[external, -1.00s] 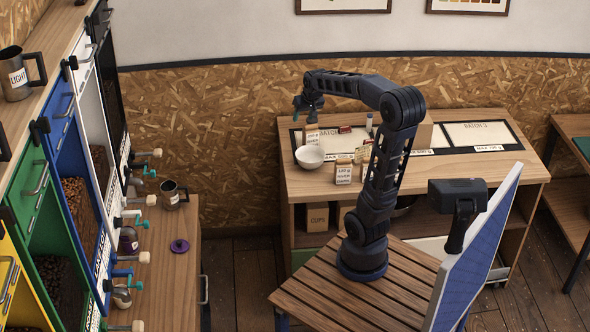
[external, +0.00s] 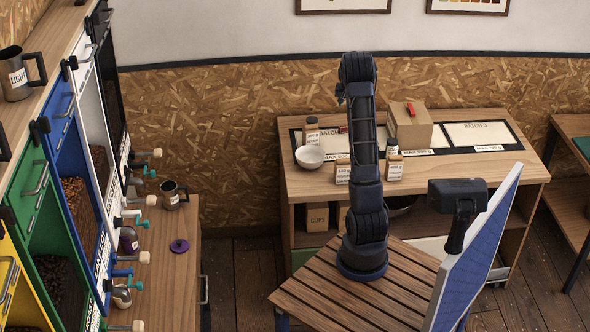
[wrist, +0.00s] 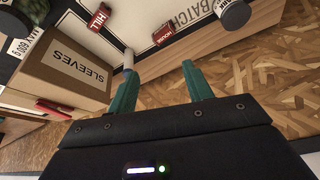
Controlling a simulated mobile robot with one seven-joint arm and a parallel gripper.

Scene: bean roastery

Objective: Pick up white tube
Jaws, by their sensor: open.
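A small pale upright cylinder, seemingly the white tube (wrist: 128,58), shows in the wrist view just beyond the tip of my left-hand finger. Its lower part is hidden by that finger, and I cannot tell whether they touch. In the external view the tube is hidden behind my arm. My gripper (wrist: 159,68) is open, with two teal fingers spread and nothing between them. In the external view my gripper is mostly hidden behind my raised arm, over the counter.
The SLEEVES box (wrist: 68,68) stands close to the left finger, with a red item (external: 410,108) on top. Red labelled HILL (wrist: 100,17) and HOUSE (wrist: 168,35) pieces lie nearby. Dark-lidded jars (external: 392,162) and a white bowl (external: 310,157) stand on the counter (external: 465,172).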

